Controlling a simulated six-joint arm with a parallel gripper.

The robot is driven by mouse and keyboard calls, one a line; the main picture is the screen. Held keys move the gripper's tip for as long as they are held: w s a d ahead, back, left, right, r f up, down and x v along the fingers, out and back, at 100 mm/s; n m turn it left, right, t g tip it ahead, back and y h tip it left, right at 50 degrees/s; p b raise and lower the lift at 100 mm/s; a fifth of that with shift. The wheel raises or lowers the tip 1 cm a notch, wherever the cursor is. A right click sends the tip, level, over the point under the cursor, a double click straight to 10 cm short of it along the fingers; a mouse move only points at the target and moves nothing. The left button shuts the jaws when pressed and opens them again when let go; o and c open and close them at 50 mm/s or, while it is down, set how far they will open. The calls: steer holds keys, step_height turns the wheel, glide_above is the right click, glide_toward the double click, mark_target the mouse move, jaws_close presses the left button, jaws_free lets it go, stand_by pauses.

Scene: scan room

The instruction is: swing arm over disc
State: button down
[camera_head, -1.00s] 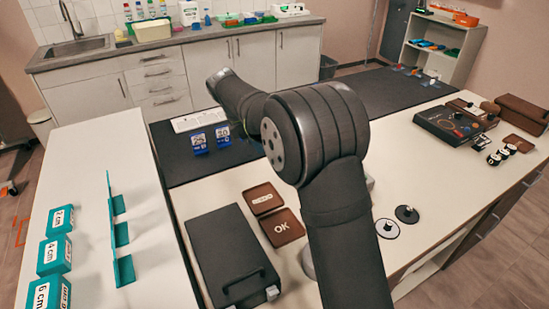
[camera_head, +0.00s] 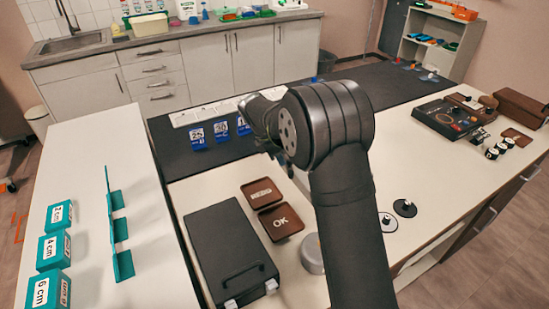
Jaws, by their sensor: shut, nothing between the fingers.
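A white disc with a black knob (camera_head: 388,222) and a black disc with a knob (camera_head: 405,208) lie side by side on the white table, just right of my arm. A dark box with small coloured parts (camera_head: 452,119) stands farther back at the right; I cannot make out a swing arm or a disc on it. My arm's large dark joint fills the middle of the view, and its forearm points away to the left.
Blue numbered tags (camera_head: 221,131) stand on a dark mat. Teal blocks (camera_head: 54,248) are at left. Small black-and-white pieces (camera_head: 500,148) are at right.

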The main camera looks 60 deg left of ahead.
steer(key=shift+w+d, duration=0.1)
stand_by(0.3)
steer(key=shift+w+d+n, duration=0.1)
steer(key=shift+w+n, duration=0.05)
steer(key=shift+n, duration=0.15)
steer(key=shift+w+d, duration=0.15)
steer(key=w+n+y, duration=0.1)
steer(key=n, duration=0.1)
steer(key=w+d+n, duration=0.1)
steer(key=w+n, duration=0.1)
steer(key=shift+d+y, duration=0.2)
steer(key=shift+y, duration=0.2)
steer(key=w+n, duration=0.1)
steer(key=n, duration=0.1)
steer(key=w+n+y, duration=0.1)
steer(key=w, duration=0.1)
steer(key=shift+d+n+g, duration=0.15)
steer(key=shift+n+g, duration=0.15)
steer(key=shift+n, duration=0.1)
steer(key=shift+w, duration=0.55)
